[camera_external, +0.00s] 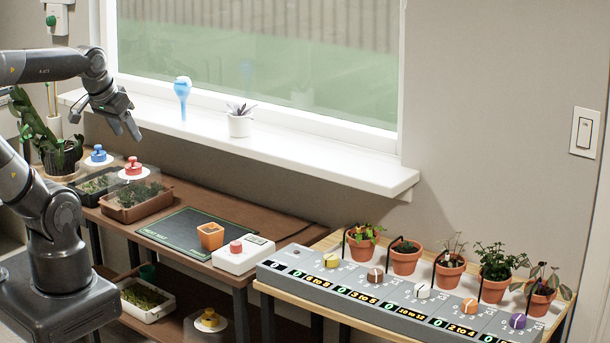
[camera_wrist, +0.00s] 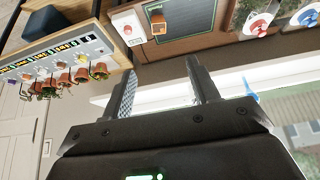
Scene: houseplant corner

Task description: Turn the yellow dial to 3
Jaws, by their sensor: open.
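The yellow dial (camera_external: 331,261) is a round knob on the sloped grey control panel (camera_external: 262,269) at the right. It stands left of the brown, white, orange and purple dials. Its exact pointer setting is too small to read. My gripper (camera_external: 124,126) is open and empty, high in front of the windowsill at the left, far from the panel. In the wrist view my gripper (camera_wrist: 160,68) shows its two fingers spread with nothing between them. The panel (camera_wrist: 60,57) appears there tilted at the upper left, with the dials too small to tell settings.
Potted plants (camera_external: 403,257) line the back of the panel. A white box with a red button (camera_external: 236,254) and an orange pot (camera_external: 210,236) stand on the brown bench. The windowsill (camera_external: 290,150) juts out above, holding a blue bulb (camera_external: 182,90) and white pot (camera_external: 239,125).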

